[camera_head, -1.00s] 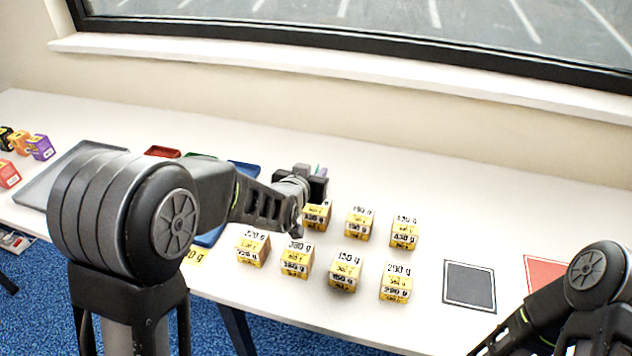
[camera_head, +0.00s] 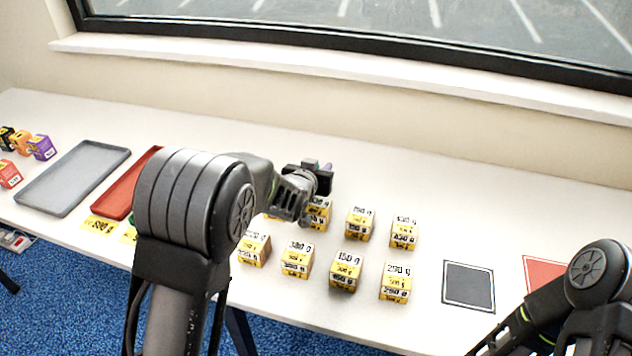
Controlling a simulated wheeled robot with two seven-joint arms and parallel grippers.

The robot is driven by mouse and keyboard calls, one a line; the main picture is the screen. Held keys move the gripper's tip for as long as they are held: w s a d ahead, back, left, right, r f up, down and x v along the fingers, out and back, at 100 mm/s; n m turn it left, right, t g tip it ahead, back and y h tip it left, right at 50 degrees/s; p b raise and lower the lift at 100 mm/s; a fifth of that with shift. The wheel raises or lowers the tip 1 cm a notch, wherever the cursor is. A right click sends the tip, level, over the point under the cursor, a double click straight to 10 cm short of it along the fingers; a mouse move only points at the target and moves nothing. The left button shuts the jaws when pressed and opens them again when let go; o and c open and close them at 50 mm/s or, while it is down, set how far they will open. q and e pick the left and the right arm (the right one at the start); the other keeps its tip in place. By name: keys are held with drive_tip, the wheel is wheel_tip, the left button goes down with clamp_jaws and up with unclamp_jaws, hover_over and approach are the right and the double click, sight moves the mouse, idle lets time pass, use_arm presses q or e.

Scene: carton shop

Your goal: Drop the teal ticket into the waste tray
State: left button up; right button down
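My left gripper (camera_head: 320,172) is above the back row of yellow cartons, and its arm crosses the middle of the view. A small purple bit (camera_head: 328,167) shows at its fingertips; I cannot tell whether it is held or whether the fingers are closed. I cannot make out a teal ticket. No tray is marked as waste. A grey tray (camera_head: 62,186) lies flat and empty at the left, with a red tray (camera_head: 127,192) beside it. A green edge shows by my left arm, which hides what is behind it. My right gripper is out of view.
Several yellow weight-labelled cartons (camera_head: 295,262) stand in two rows at the middle. A black square mat (camera_head: 468,287) and a red mat (camera_head: 548,275) lie at the right. Small coloured cartons (camera_head: 40,147) stand at the far left. The table's back strip is clear.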

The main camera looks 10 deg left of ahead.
use_arm(q)
drive_tip(key=shift+c, duration=0.4)
clamp_jaws()
idle(0.4)
